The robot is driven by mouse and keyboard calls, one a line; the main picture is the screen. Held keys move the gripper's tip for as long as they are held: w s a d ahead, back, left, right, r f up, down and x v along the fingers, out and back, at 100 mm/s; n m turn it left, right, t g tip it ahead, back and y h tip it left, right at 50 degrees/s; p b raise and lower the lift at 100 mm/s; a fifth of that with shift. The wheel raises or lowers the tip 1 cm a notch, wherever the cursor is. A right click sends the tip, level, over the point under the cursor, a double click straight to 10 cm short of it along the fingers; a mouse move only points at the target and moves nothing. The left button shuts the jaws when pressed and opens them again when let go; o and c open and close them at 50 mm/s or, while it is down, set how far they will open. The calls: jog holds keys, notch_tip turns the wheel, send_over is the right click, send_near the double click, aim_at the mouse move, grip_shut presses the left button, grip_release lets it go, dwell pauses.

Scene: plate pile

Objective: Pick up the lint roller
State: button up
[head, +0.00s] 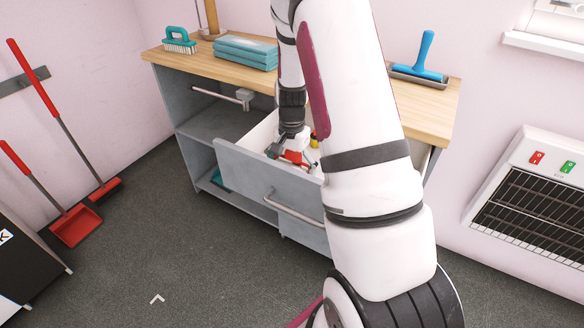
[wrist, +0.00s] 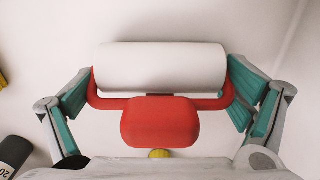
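The lint roller (wrist: 160,120) has a white roll and a red frame and handle. In the wrist view it lies crosswise between my gripper's fingers (wrist: 160,88). The teal pads meet the two ends of its red frame, with no clear gap on either side. In the head view my gripper (head: 291,147) reaches down into the open drawer (head: 250,176), and the red of the roller (head: 297,157) shows at the fingers. My arm hides part of the drawer.
A yellow thing (wrist: 2,78) and a dark cylinder (wrist: 14,152) lie to the left in the wrist view. Grey floor in front is mostly clear.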

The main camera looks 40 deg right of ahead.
aim_at(292, 153)
jog(key=c, duration=0.8)
jog(key=shift+o, duration=0.2)
notch_tip(292, 153, up, 10)
jog(key=shift+r+p, duration=0.1)
jog(key=shift+p, duration=0.75)
jog(key=shift+o, duration=1.4)
